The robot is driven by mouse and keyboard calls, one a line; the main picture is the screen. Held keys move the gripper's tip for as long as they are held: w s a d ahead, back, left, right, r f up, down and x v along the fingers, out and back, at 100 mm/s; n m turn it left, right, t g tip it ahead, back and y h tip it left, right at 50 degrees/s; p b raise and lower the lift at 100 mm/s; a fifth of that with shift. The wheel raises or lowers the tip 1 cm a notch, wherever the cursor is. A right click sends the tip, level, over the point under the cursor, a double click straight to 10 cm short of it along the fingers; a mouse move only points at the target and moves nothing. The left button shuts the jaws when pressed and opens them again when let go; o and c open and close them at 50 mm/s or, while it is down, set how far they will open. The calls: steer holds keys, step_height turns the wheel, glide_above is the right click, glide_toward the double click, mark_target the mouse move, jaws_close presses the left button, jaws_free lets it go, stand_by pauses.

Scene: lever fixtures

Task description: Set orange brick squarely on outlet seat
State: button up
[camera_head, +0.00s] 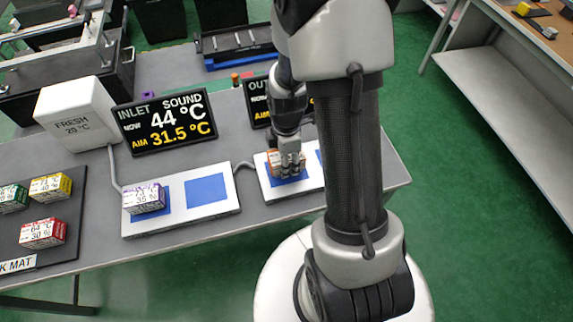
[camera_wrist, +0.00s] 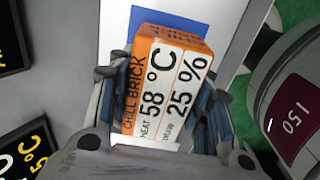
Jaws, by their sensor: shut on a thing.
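The orange brick (camera_head: 274,160) is between the fingers of my gripper (camera_head: 289,161), over the outlet plate (camera_head: 264,187) and its left blue square (camera_head: 287,181). In the wrist view the orange-and-white brick (camera_wrist: 166,82) reads "CHILL BRICK", 58 °C, 25 %. My gripper (camera_wrist: 158,95) is shut on it, with one finger along each side. Part of the blue square (camera_wrist: 190,12) shows beyond the brick. I cannot tell whether the brick touches the plate. My arm hides the plate's right part and much of the outlet display (camera_head: 257,103).
The inlet plate (camera_head: 180,216) at left holds a purple-and-white brick (camera_head: 144,199); its right blue square (camera_head: 207,191) is bare. The inlet display (camera_head: 164,122) reads 44 °C, aim 31.5 °C. Several bricks stand on a dark mat (camera_head: 68,192) at far left.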

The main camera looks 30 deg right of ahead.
steer(key=shift+f, duration=1.1)
steer(key=shift+f+b, duration=0.2)
steer(key=shift+b, duration=0.2)
steer(key=o, duration=1.3)
steer(key=shift+c, duration=0.2)
steer(key=shift+r, duration=0.15)
step_height(320, 180, up, 12)
steer(key=p, duration=0.5)
steer(key=s+a+r+m+t, duration=0.1)
steer(key=s+a+r+m, duration=0.2)
steer(key=r, duration=0.4)
steer(key=s+a+r+m+t, duration=0.2)
steer(key=s+a+r+m, duration=0.2)
steer(key=s+r+m, duration=0.2)
steer(key=s+a+r+m+t, duration=0.1)
steer(key=s+a+r+m, duration=0.2)
steer(key=r, duration=0.5)
steer(key=s+m, duration=0.1)
steer(key=m, duration=0.1)
steer(key=shift+s+a+r+m+t, duration=0.25)
steer(key=shift+s+a+m+t, duration=0.05)
steer(key=shift+a+m, duration=0.1)
